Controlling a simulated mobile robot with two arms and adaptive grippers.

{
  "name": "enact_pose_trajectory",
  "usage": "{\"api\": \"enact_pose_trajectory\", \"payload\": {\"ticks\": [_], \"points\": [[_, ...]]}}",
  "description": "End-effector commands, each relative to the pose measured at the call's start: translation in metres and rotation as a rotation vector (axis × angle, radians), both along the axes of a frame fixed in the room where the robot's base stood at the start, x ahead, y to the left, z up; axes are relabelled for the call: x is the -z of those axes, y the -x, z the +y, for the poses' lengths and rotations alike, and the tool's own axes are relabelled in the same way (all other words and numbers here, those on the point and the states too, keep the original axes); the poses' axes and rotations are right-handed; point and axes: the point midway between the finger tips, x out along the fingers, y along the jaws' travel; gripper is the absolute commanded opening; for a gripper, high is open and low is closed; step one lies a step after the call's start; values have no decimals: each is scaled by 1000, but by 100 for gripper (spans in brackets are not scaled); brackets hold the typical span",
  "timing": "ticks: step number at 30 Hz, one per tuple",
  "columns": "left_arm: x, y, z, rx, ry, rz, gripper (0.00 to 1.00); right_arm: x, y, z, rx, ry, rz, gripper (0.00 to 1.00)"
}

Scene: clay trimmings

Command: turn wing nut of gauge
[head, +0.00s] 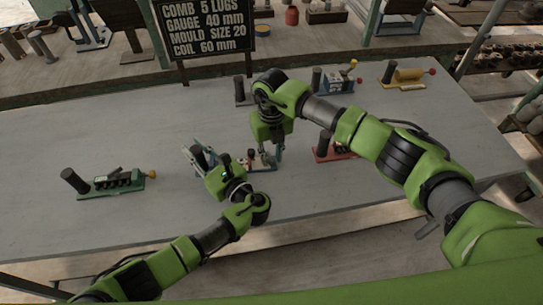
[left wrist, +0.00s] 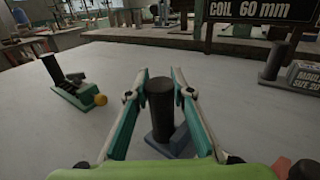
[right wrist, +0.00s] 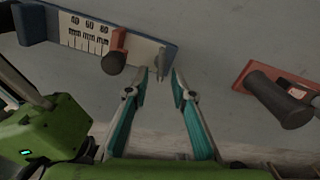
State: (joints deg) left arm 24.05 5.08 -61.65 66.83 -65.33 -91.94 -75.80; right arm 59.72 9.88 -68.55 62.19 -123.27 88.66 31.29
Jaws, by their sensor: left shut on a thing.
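The gauge has a pale plate with a mm scale (right wrist: 85,35) and an orange slider (right wrist: 119,38) with a dark round knob, just right of the 80 mark. A small grey upright piece (right wrist: 162,62), perhaps the wing nut, stands at the plate's right end. My right gripper (right wrist: 160,75) is open with its tips close on both sides of that piece; contact is unclear. My left gripper (left wrist: 160,80) is shut on a black upright handle (left wrist: 160,110) above a blue-grey base (left wrist: 181,142). In the head view the gauge (head: 262,160) is partly hidden between my left gripper (head: 200,152) and right gripper (head: 277,150).
A green comb-like tool (head: 118,184) lies left on the grey table (head: 150,125). A red tool (head: 335,150) is close right of my right gripper. A blue-grey tool (head: 335,80) and a yellow roller tool (head: 405,76) stand behind. A sign (head: 207,27) reads GAUGE 40 mm.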

Motion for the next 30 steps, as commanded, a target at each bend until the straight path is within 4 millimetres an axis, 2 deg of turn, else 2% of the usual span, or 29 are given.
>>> {"api": "enact_pose_trajectory", "payload": {"ticks": [3, 11, 12, 14, 15, 30], "points": [[0, 0, 0, 1, 1, 1, 0, 7, 0, 0, 1, 0, 0, 23], [0, 0, 0, 0, 1, 1, 0, 9, 0, 0, 0, 1, -1, 23], [0, 0, 0, 0, 1, 1, 0, 8, 0, 0, 0, 1, -1, 20], [0, 0, 0, 0, 1, 1, 0, 8, 0, 0, 0, 1, -1, 5], [0, 0, 0, 0, 1, 1, 0, 8, 0, 0, 0, 1, -1, 0], [0, 0, 0, 1, 1, 1, 0, 7, -1, -1, -69, 2, -2, 0]]}}
